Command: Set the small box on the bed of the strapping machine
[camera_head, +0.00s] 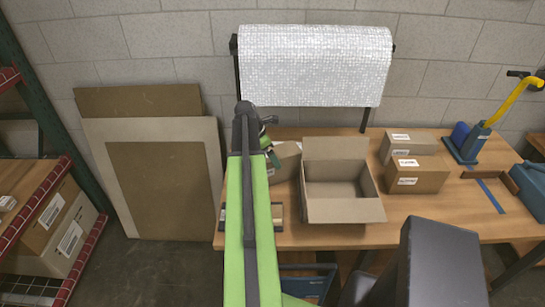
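My green arm reaches up over the left part of the wooden table. My gripper (271,155) is at its far end, small and partly hidden by the arm, so its finger opening does not show clearly. A closed brown box (287,161) stands just right of the gripper, partly covered by it; I cannot tell whether they touch. Two more closed boxes with white labels sit right of centre: one at the back (408,146) and one in front (418,176). Which one is the small box is unclear. A blue device with a yellow handle (469,142) stands at the right; I cannot tell whether it belongs to the strapping machine.
An open, empty carton (340,209) stands mid-table. A bubble-wrap roll (315,65) hangs behind. Flat cardboard sheets (156,190) lean on the wall at left, near a rack of boxes (62,238). A blue strip (490,196) and a blue case (530,190) are at right.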

